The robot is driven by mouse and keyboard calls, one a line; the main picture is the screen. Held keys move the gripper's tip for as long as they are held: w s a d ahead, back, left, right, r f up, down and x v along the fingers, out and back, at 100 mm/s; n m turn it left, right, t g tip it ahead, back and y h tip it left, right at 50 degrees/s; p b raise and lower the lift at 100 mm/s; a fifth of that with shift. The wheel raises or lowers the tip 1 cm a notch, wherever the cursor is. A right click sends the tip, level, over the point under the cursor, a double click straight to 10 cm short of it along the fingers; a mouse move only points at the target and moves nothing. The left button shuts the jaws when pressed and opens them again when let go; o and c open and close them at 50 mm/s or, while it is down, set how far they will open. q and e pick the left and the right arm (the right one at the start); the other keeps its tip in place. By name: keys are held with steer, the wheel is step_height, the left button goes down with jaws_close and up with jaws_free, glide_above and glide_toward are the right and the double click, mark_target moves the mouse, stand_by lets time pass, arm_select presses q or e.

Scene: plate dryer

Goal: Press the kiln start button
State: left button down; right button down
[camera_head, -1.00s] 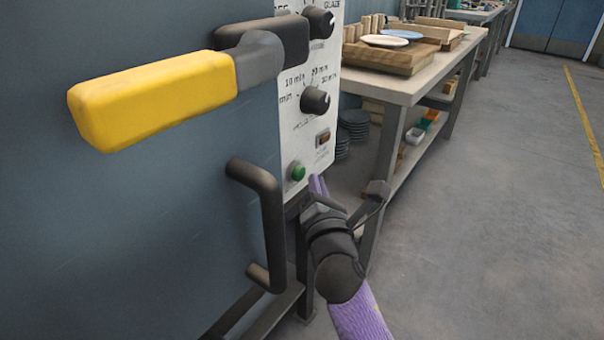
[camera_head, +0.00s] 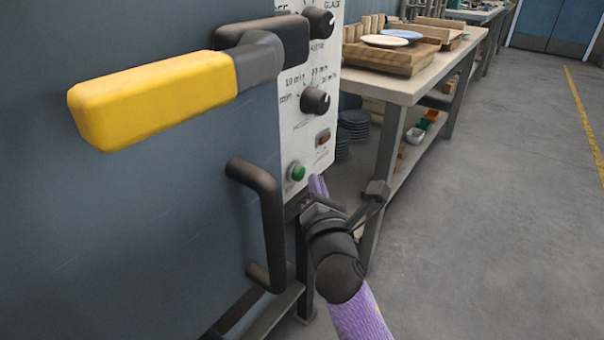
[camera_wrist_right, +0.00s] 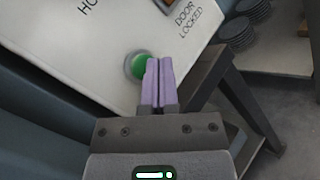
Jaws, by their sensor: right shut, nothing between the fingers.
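The green start button (camera_head: 298,172) sits low on the white control panel (camera_head: 318,152) of the grey-blue kiln (camera_head: 150,220). In the right wrist view the green button (camera_wrist_right: 137,64) is just beyond and slightly left of the fingertips, partly covered by them. My right gripper (camera_head: 317,184) has purple fingers and is shut and empty. It is just right of and below the button in the head view. In the right wrist view the shut fingers (camera_wrist_right: 158,66) overlap the button's right edge; I cannot tell whether they touch it. My left gripper is not in view.
A large yellow-handled latch (camera_head: 150,100) and a dark bar handle (camera_head: 268,215) stick out from the kiln front. Two dark knobs (camera_head: 316,99) and a small brown switch (camera_head: 323,137) are above the button. A workbench (camera_head: 405,85) stands behind; open floor lies right.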

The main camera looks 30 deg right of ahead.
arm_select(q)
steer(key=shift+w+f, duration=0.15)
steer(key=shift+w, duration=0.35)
arm_select(e)
steer(key=shift+w+a, duration=0.15)
steer(key=shift+w, duration=0.25)
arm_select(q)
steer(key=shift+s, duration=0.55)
arm_select(e)
steer(key=shift+w+a, duration=0.15)
steer(key=shift+w, duration=0.3)
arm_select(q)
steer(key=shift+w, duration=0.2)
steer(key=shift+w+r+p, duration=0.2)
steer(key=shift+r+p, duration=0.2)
arm_select(e)
steer(key=shift+s+d, duration=0.3)
steer(key=shift+s, duration=0.55)
